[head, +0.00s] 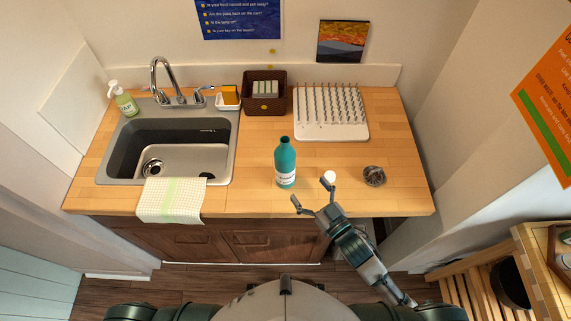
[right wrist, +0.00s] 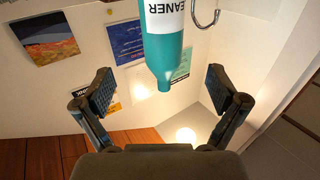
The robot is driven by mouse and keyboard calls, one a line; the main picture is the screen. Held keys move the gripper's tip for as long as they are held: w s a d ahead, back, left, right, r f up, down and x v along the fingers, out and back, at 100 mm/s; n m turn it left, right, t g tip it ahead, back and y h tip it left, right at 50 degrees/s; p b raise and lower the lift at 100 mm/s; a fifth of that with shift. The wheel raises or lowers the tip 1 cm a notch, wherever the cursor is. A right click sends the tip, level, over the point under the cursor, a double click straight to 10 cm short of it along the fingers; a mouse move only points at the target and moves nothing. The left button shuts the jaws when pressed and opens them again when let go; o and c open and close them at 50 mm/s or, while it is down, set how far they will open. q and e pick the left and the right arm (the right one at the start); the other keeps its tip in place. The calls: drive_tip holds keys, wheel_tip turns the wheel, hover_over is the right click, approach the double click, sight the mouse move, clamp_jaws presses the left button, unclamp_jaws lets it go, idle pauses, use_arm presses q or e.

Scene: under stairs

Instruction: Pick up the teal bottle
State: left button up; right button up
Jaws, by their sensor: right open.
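The teal bottle (head: 286,162) with a white label stands upright on the wooden counter, right of the sink. In the right wrist view the bottle (right wrist: 163,50) shows upside down between and beyond the two fingers. My right gripper (head: 312,198) is at the counter's front edge, just in front of the bottle and a little to its right. The right gripper also shows in the right wrist view (right wrist: 162,105), with its fingers spread and nothing between the pads. My left gripper is not in view.
A sink (head: 170,148) with a faucet is at left, a towel (head: 170,200) over its front edge. A brown basket (head: 265,93) and a white drying rack (head: 331,125) stand behind the bottle. A metal strainer (head: 374,176) and a small white object (head: 329,177) lie right of it.

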sight(285, 163)
drive_tip(key=x, duration=0.6)
drive_tip(key=p+x, duration=0.1)
drive_tip(key=x, duration=0.5)
drive_tip(key=shift+s+a+f, duration=0.1)
drive_tip(key=shift+f, duration=0.1)
drive_tip(key=shift+s, duration=0.1)
drive_tip(key=c, duration=1.3)
